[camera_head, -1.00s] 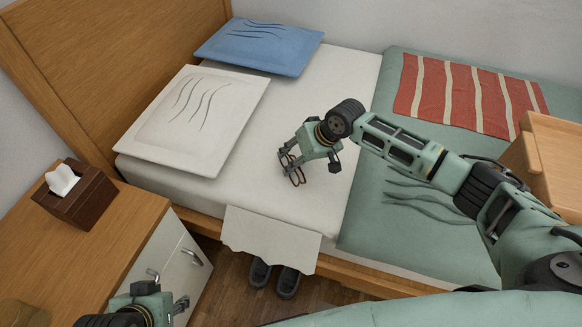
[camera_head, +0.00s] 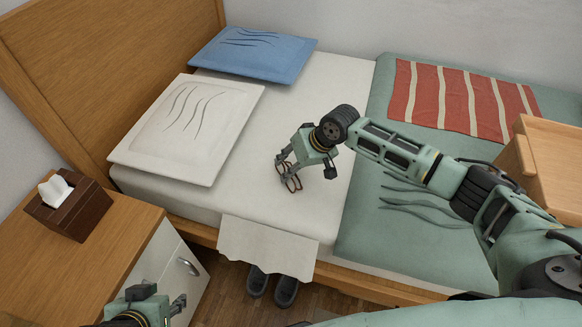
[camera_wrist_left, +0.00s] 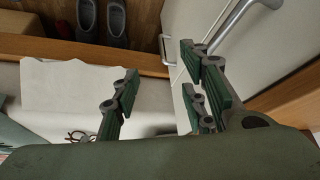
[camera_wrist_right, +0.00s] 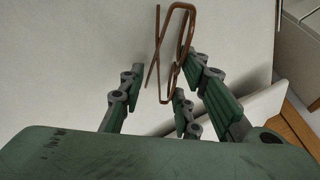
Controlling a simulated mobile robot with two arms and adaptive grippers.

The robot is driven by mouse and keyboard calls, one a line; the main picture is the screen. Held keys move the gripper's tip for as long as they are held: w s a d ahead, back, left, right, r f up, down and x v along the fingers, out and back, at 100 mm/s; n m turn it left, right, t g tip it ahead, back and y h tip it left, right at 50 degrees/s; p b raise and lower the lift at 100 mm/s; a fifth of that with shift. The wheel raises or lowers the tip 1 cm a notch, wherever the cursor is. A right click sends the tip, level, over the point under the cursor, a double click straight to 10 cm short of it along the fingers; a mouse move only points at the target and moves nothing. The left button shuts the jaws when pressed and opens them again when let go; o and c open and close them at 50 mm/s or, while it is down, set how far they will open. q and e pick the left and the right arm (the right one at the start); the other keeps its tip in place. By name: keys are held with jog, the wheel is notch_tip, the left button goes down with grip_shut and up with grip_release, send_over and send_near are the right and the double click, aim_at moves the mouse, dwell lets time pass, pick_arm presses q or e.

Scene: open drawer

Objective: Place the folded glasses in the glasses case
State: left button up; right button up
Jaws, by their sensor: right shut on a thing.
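The folded brown wire-framed glasses (camera_head: 291,183) hang from my right gripper (camera_head: 285,168), above the white bed sheet. The right wrist view shows the glasses (camera_wrist_right: 169,55) between the fingers of this gripper (camera_wrist_right: 165,78), which is shut on them. The glasses also show small in the left wrist view (camera_wrist_left: 78,135). My left gripper (camera_head: 178,303) is low at the left, in front of the nightstand. In the left wrist view its fingers (camera_wrist_left: 160,82) are apart with nothing between them. I cannot make out a glasses case in any view.
A wooden nightstand (camera_head: 110,235) with a white front and a metal handle (camera_head: 187,266) stands at the left, with a tissue box (camera_head: 75,212) on top. The bed (camera_head: 335,95) holds two pillows. Dark shoes (camera_head: 286,291) are on the floor. A wooden piece (camera_head: 550,165) stands at the right.

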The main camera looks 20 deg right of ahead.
aim_at(284, 165)
notch_tip(284, 165, up, 4)
jog(key=shift+f+p, duration=0.25)
jog(key=shift+p, duration=0.6)
pick_arm(q)
jog(key=s+a+g+p, duration=0.1)
jog(key=s+g, duration=0.1)
jog(key=s, duration=0.2)
pick_arm(e)
jog(key=shift+s+d+r, duration=0.85)
jog(key=shift+r, duration=0.25)
pick_arm(q)
jog(key=s+p+x, duration=0.1)
jog(key=p+x, duration=0.1)
jog(key=x, duration=0.5)
jog(key=shift+f+g, duration=0.3)
jog(key=shift+f, duration=0.05)
pick_arm(e)
jog(key=s+d+r, duration=0.5)
jog(key=s+d, duration=0.1)
jog(key=shift+s+d+r, duration=0.15)
jog(key=shift+s+d, duration=0.05)
jog(key=shift+s, duration=0.15)
